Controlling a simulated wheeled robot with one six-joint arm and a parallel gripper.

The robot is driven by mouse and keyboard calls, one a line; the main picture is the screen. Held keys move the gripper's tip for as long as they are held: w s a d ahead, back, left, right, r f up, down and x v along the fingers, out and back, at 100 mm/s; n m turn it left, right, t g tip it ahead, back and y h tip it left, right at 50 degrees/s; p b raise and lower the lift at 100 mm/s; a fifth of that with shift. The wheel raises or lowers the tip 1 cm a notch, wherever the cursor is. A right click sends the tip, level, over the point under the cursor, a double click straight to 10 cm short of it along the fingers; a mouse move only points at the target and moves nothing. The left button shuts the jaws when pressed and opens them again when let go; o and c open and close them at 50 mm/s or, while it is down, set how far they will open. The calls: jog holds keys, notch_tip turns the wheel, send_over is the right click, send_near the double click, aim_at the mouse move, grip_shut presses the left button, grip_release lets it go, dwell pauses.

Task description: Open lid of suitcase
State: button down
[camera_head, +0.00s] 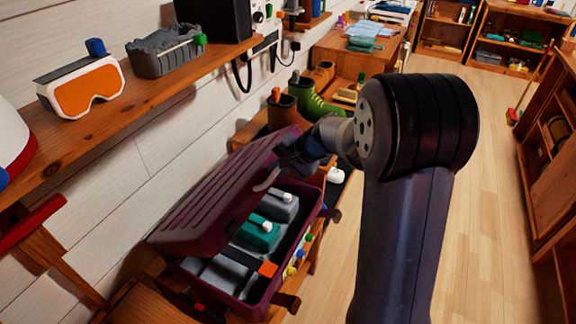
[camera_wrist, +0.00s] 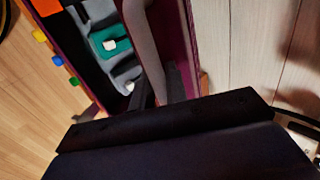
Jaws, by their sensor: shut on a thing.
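The purple suitcase (camera_head: 252,310) stands open on a wooden support against the wall. Its ribbed lid (camera_head: 215,195) is raised and tilted toward the wall, so the inside shows. Grey and teal items lie inside.
A wall shelf (camera_head: 150,85) with orange goggles (camera_head: 84,88) and a grey tray (camera_head: 165,52) is above the lid's left side. Boots (camera_head: 318,100) stand beyond the suitcase. A red-topped wooden chair (camera_head: 35,222) is at left. The floor (camera_head: 490,200) at right is clear.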

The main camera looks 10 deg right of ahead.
jog(key=shift+g+h, duration=0.5)
jog(key=w+a+r+p, duration=0.1)
jog(key=r+p, duration=0.1)
jog(key=w+a+r+p, duration=0.1)
jog(key=a+r+p, duration=0.1)
jog(key=p, duration=0.1)
jog(key=w+a+r+p, duration=0.1)
jog(key=a+r+p, duration=0.1)
jog(key=shift+w+r+p, duration=0.1)
jog(key=shift+w+p, duration=0.2)
jog(key=shift+w, duration=0.05)
jog(key=w+a+r+p, duration=0.4)
jog(key=w+a+p, duration=0.2)
jog(key=a, duration=0.2)
jog(key=shift+a+r, duration=0.3)
jog(key=shift+a, duration=0.05)
jog(key=shift+w, duration=0.1)
jog(key=c, duration=1.8)
grip_release()
jog(key=shift+o, duration=0.2)
jog(key=b+v, duration=0.1)
jog(key=v, duration=0.9)
jog(key=shift+d+r+b, duration=0.15)
jog(key=shift+r+b, duration=0.15)
jog(key=shift+b, duration=0.1)
